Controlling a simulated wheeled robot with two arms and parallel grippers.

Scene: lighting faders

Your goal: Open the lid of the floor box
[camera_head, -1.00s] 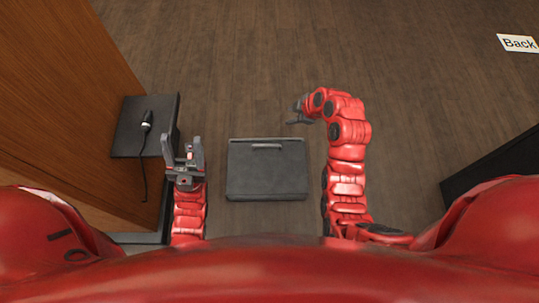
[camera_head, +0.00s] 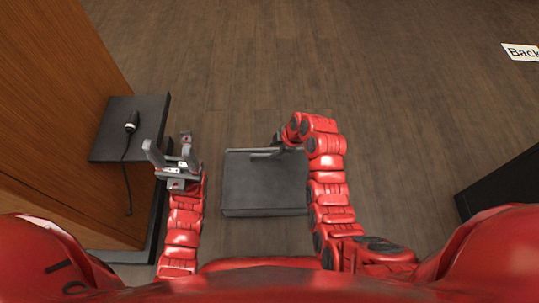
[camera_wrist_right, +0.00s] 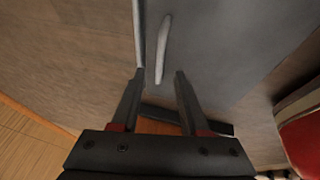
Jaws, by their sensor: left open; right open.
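The floor box (camera_head: 264,188) is a dark grey, flat square box on the floor in the middle of the head view. Its lid looks shut. A slim handle (camera_head: 258,152) runs along the lid's far edge; in the right wrist view the pale handle (camera_wrist_right: 162,48) lies just beyond the fingertips. My right gripper (camera_head: 279,141) is at the handle's right end, partly hidden by its arm. In its wrist view the right gripper (camera_wrist_right: 160,73) is open, with nothing between its fingers. My left gripper (camera_head: 169,146) is open and empty, left of the box.
A wooden cabinet (camera_head: 50,110) stands at the left. Beside it is a dark panel (camera_head: 110,145) with a black cabled device (camera_head: 131,122) on it. A black object (camera_head: 505,187) is at the right edge. A "Back" sign (camera_head: 521,52) lies far right. The floor beyond the box is clear.

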